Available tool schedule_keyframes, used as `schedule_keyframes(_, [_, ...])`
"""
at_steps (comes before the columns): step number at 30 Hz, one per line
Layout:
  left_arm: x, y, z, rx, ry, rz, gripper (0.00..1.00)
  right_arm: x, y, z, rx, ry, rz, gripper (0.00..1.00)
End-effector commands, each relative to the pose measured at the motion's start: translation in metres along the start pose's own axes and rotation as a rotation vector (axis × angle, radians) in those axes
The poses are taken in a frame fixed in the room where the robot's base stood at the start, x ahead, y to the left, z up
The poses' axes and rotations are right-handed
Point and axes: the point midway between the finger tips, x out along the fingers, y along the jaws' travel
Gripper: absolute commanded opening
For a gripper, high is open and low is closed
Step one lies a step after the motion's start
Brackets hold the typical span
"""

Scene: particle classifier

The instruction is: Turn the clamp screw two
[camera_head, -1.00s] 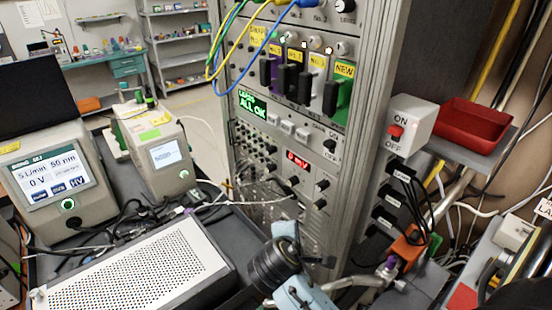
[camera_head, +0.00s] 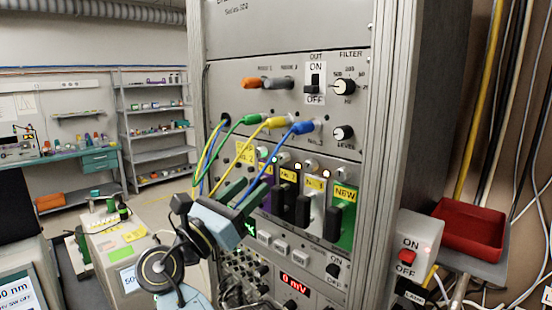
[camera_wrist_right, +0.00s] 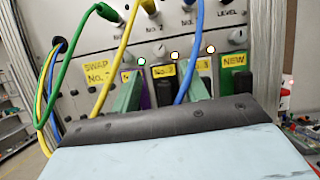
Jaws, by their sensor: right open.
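The rack panel carries a row of round grey clamp screws above labelled modules. The clamp screw above the "No. 2" label (camera_head: 282,158) shows behind my right gripper, partly crossed by cables. The "No. 2" module (camera_head: 286,201) is dark. My right gripper (camera_head: 254,184) is open in front of the modules. Its two green fingers point up toward the panel and appear empty. In the right wrist view the fingers (camera_wrist_right: 160,78) stand apart below the row of lights, overlapping the modules. Whether they touch anything is unclear. My left gripper is not in view.
Green, yellow and blue cables (camera_head: 220,150) hang across the panel near my right gripper. A "NEW" green module (camera_head: 344,225) sits at the right of the row. An ON/OFF switch box (camera_head: 417,240) and red tray (camera_head: 468,229) stand right of the rack.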

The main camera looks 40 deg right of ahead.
Motion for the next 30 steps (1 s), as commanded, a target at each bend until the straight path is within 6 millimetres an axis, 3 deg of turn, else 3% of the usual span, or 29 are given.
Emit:
schedule_keyframes(6, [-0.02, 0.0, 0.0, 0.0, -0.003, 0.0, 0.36, 0.05, -0.001, 0.003, 0.0, -0.002, -0.002, 0.44])
schedule_keyframes(12, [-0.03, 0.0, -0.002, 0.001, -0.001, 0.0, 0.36, 0.081, 0.0, 0.002, 0.001, -0.001, 0.0, 0.44])
schedule_keyframes(18, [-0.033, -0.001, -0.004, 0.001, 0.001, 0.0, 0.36, 0.094, 0.0, 0.0, 0.002, 0.0, 0.001, 0.44])
schedule_keyframes(26, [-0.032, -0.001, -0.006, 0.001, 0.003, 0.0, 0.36, 0.095, 0.0, 0.0, 0.003, 0.001, 0.001, 0.44])
schedule_keyframes(30, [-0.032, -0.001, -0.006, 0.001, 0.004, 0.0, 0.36, 0.094, 0.0, 0.0, 0.002, 0.001, 0.001, 0.29])
